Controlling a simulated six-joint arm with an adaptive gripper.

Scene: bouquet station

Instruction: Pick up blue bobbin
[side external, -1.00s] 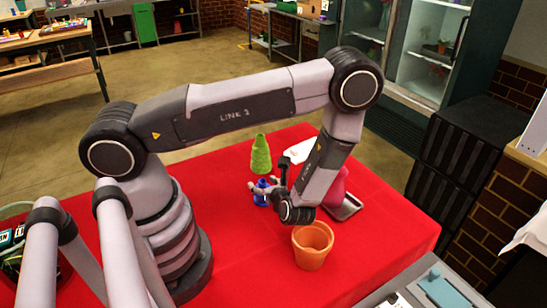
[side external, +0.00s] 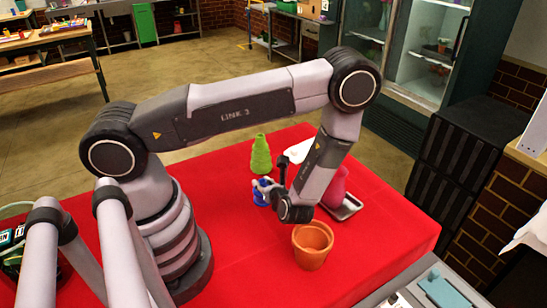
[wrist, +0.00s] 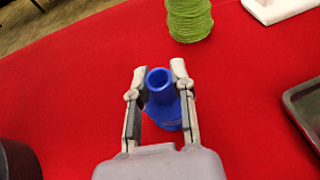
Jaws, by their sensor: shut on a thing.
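The blue bobbin (wrist: 160,82) stands upright on the red tablecloth, between the two fingers of my gripper (wrist: 160,88) in the wrist view. The fingers are closed against its sides, one on the left and one on the right. In the side view the bobbin (side external: 261,193) is partly hidden by my gripper (side external: 266,186), which reaches it from the right.
A green cone of twine (side external: 260,155) stands behind the bobbin. A terracotta pot (side external: 312,246) stands at the front right. A pink object (side external: 338,186) and a grey tray (side external: 347,208) are to the right. The red table (side external: 260,255) is clear in front.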

